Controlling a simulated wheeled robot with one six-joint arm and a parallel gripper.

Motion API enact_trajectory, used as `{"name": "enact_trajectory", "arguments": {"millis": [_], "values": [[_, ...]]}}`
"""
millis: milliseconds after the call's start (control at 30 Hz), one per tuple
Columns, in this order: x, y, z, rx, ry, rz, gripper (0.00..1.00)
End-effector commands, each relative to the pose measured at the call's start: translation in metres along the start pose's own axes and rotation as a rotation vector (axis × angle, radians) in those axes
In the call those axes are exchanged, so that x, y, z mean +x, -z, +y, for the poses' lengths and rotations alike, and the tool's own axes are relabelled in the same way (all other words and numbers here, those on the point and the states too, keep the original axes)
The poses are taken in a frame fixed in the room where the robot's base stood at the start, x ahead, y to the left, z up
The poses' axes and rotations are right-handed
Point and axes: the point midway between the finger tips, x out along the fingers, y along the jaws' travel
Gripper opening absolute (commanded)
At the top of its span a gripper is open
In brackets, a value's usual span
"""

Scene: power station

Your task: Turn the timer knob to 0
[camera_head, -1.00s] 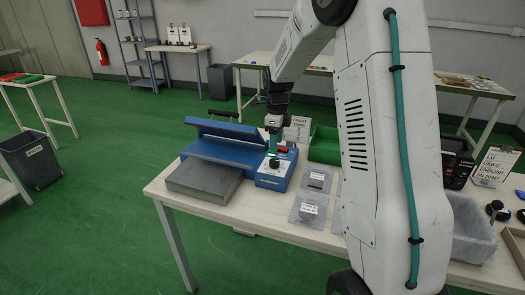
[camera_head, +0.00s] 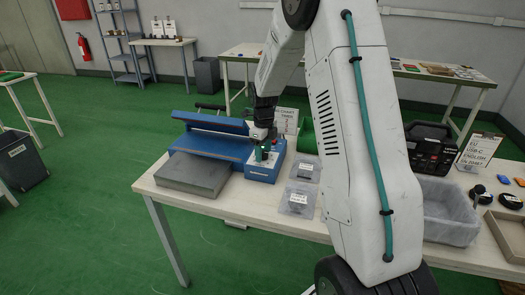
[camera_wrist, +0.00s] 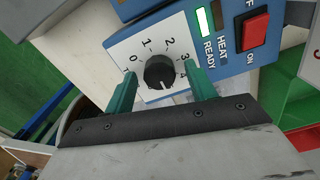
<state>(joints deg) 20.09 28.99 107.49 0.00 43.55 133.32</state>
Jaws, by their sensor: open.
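The black timer knob (camera_wrist: 160,72) sits on a white dial plate (camera_wrist: 118,42) with numbers from 0 on the left round to 4 on the right. A pale mark shows on the knob's lower side, away from the 0. My gripper (camera_wrist: 160,78) is open, with one green finger on each side of the knob; a gap shows on both sides. The right finger covers part of the scale. In the head view, my gripper (camera_head: 263,152) is at the blue control box (camera_head: 262,174) of the sealer and hides the knob.
A red switch (camera_wrist: 254,30) and a lit green indicator (camera_wrist: 205,20) are beside the dial. The blue sealer (camera_head: 212,144) and a grey slab (camera_head: 183,174) lie left of the box. Bagged parts (camera_head: 299,200) lie in front right, and a sign (camera_head: 286,121) stands behind.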

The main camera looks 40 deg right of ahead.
Motion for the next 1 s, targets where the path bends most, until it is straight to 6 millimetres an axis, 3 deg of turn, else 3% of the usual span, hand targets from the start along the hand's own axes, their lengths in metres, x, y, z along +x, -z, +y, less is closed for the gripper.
{"name": "enact_trajectory", "arguments": {"millis": [133, 167, 300, 667, 1000], "values": [[-0.0002, -0.0003, 0.0003, -0.001, 0.0, 0.0, 0.56], [-0.0003, -0.0003, 0.0003, -0.001, 0.0, 0.0, 0.5], [-0.0004, -0.0004, 0.0003, -0.001, 0.0, 0.0, 0.11], [-0.0004, -0.0015, 0.0023, -0.038, -0.001, 0.0, 0.11], [-0.0004, -0.0011, 0.0019, -0.255, -0.002, 0.001, 0.11]]}}
